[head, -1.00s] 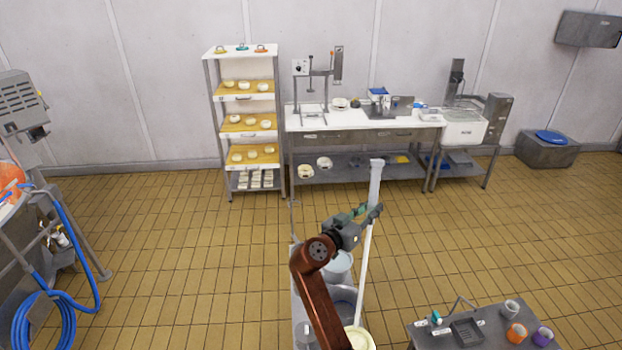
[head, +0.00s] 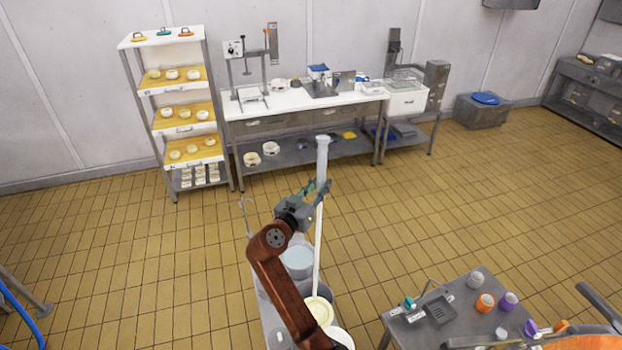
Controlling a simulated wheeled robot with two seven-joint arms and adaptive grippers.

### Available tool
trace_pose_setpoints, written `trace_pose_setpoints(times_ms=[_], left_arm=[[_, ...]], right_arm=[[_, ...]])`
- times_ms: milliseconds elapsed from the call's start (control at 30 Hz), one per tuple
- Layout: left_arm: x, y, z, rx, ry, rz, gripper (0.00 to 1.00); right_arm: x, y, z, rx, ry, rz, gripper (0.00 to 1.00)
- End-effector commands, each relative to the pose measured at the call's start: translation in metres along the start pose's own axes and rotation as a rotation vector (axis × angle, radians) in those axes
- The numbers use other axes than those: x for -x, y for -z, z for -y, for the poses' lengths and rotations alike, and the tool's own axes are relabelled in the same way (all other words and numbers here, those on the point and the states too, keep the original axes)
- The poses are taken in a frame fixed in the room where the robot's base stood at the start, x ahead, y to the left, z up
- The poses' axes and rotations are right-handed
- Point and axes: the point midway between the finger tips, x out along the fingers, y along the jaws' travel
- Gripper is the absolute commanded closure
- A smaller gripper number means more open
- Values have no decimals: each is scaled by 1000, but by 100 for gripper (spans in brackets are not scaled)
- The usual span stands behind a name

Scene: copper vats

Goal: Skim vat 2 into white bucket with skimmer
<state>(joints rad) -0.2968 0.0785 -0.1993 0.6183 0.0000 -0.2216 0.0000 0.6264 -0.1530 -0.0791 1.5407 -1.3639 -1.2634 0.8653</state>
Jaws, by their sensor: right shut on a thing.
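My right gripper (head: 318,190) is shut on a long, pale pole (head: 318,240), probably the skimmer, and holds it nearly upright. The pole's upper end is thicker and grey. Its lower end meets a pale yellow round thing (head: 319,311); I cannot tell whether this is the skimmer's head or the contents of a bucket. A white round rim (head: 341,338), perhaps the white bucket, shows at the bottom edge, partly hidden by my arm. Vat 2 cannot be made out. My left gripper is out of view.
A blue-grey bucket (head: 297,259) stands behind my right arm on a grey cart. A grey table (head: 407,338) at lower right holds several coloured cups and a dark tray. A cheese shelf (head: 140,90) and white worktable (head: 290,102) stand by the wall. The tiled floor between is open.

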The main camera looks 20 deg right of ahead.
Motion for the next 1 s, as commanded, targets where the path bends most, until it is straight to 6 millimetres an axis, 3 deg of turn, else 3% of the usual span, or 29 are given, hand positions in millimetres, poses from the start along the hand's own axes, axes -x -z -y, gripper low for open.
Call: trace_pose_setpoints(times_ms=[233,333,500,600,1000], left_arm=[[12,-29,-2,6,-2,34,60],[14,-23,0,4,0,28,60],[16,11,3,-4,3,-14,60],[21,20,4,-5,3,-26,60],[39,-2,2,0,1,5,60]], right_arm=[[-2,-12,-45,-82,2,0,100],[-3,-16,-65,-117,1,-1,100],[-3,-24,-98,-175,1,-2,100],[-3,-25,-117,-211,2,-2,100],[-2,-27,-193,-367,7,-4,100]])
